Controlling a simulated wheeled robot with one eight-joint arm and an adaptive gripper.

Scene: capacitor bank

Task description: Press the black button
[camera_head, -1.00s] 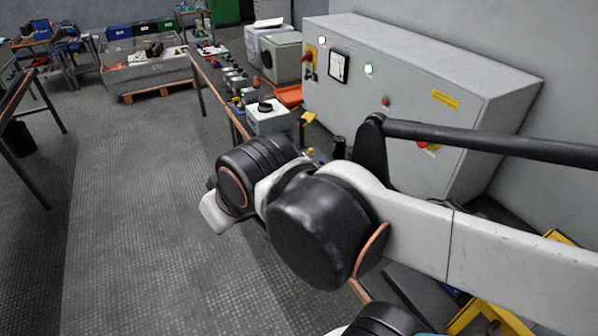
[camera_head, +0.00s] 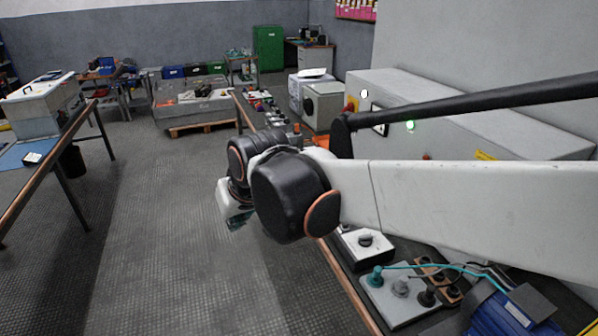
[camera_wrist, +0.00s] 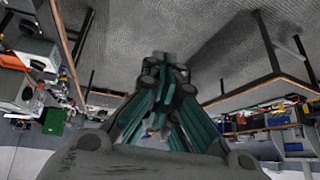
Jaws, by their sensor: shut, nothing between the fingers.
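In the head view, a white box with a round black button (camera_head: 366,239) on top stands on the bench below my arm. Beside it, nearer, a grey box (camera_head: 385,306) carries a teal knob (camera_head: 375,277), a grey knob (camera_head: 401,286) and a black knob (camera_head: 427,297). I cannot tell which black part the task means. My gripper (camera_head: 236,218) hangs over the floor, left of the bench and apart from these boxes. Its fingers are partly hidden by the wrist. In the wrist view, the gripper (camera_wrist: 163,72) is shut and empty.
A grey cabinet (camera_head: 520,145) with a green lamp (camera_head: 410,125) stands behind my arm. A blue device (camera_head: 500,316) with cables sits at the bottom right. The floor (camera_head: 150,230) on the left is open, up to another table (camera_head: 45,185).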

